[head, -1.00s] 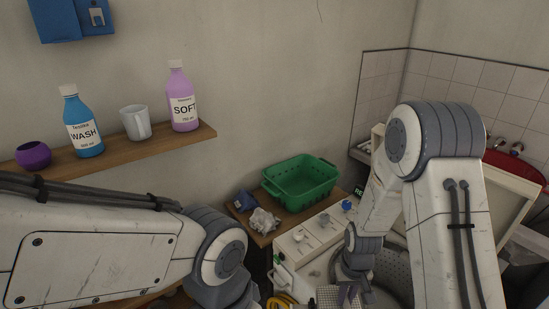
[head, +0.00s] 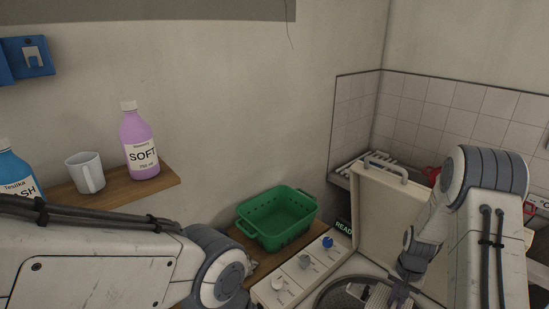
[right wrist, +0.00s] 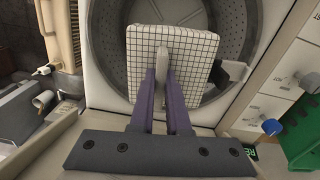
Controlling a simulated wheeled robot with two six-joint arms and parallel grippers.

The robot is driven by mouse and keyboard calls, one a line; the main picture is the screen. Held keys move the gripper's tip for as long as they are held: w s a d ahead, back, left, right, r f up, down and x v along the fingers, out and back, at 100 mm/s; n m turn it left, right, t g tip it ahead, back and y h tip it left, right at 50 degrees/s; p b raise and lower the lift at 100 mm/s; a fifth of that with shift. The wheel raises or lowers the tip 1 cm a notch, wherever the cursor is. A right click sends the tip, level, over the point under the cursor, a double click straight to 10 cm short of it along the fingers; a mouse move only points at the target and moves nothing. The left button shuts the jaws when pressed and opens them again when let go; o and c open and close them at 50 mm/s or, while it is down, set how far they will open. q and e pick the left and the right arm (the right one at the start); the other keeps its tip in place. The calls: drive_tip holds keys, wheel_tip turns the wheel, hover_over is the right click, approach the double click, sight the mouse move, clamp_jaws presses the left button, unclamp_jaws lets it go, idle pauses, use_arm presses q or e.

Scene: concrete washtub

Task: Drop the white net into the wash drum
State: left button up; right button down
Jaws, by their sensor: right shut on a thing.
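The white net (right wrist: 166,62) is a pale square pad with a dark grid, and it also shows at the bottom of the head view (head: 377,297). My right gripper (right wrist: 161,74) is shut on a pale tab at the net's middle. In the right wrist view the net is in front of the mouth of the grey, perforated wash drum (right wrist: 232,42), covering part of it. The drum's rim (head: 335,289) shows low in the head view. I cannot tell how deep the net is. My left gripper is out of view; only its arm shows.
The washer's cream lid (head: 385,215) stands open behind the drum. Its panel has several knobs, one blue (head: 327,242). A green basket (head: 277,217) stands left of it. A wall shelf (head: 120,192) holds a mug (head: 86,172) and bottles, one pink (head: 139,145).

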drive_tip(key=shift+f+b, duration=2.3)
drive_tip(key=shift+f, duration=0.7)
drive_tip(key=c, duration=0.8)
unclamp_jaws()
drive_tip(key=shift+r, duration=0.1)
